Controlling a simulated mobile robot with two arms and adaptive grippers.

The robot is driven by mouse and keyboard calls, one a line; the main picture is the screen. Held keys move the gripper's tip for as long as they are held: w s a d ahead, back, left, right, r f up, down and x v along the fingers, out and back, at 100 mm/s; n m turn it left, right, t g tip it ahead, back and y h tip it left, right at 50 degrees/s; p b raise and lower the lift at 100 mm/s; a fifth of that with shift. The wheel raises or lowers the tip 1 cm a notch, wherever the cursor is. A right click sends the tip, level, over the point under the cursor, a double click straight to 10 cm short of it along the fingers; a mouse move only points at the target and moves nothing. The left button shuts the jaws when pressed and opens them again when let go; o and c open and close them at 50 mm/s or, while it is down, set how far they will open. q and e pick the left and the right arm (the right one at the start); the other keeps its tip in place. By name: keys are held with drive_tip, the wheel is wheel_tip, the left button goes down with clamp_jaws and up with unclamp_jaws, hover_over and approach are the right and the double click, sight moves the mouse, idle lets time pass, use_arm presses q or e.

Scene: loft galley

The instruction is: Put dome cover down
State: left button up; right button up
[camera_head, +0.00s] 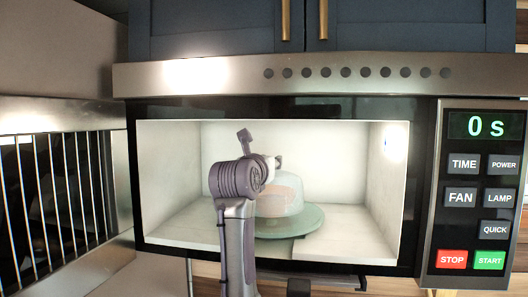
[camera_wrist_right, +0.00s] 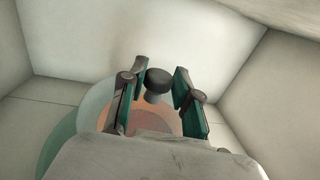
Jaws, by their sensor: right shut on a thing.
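The dome cover (camera_head: 285,202) is translucent, with a dark knob on top. It is inside the open microwave, over the round pale green turntable (camera_head: 308,222); I cannot tell whether its rim touches the turntable. Something pinkish-orange shows through it. In the right wrist view the dome cover (camera_wrist_right: 97,103) lies below the fingers, with its dark knob (camera_wrist_right: 158,80) between them. My right gripper (camera_wrist_right: 161,68) is shut on this knob. In the head view my right gripper (camera_head: 274,162) is largely hidden behind my own wrist. My left gripper is not in view.
The microwave cavity (camera_head: 345,150) has pale walls close around my arm, with free floor right of the turntable. The control panel (camera_head: 484,190) on the right reads 0 s. A metal rack (camera_head: 55,190) stands at the left. Dark blue cabinets (camera_head: 215,27) hang above.

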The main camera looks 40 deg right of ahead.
drive_tip(key=shift+w+f, duration=0.15)
drive_tip(key=shift+f, duration=0.35)
drive_tip(key=shift+d, duration=0.2)
drive_tip(key=shift+s+d+f+b, duration=0.15)
drive_tip(key=shift+s+f+b, duration=0.15)
drive_tip(key=shift+w+a+f+b, duration=0.2)
drive_tip(key=shift+f+b, duration=0.1)
drive_tip(key=shift+b, duration=0.05)
drive_tip(key=o, duration=1)
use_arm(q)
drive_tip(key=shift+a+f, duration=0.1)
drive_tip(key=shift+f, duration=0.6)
use_arm(e)
drive_tip(key=shift+s+d, duration=0.1)
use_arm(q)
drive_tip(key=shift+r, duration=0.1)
use_arm(e)
drive_tip(key=shift+r, duration=0.15)
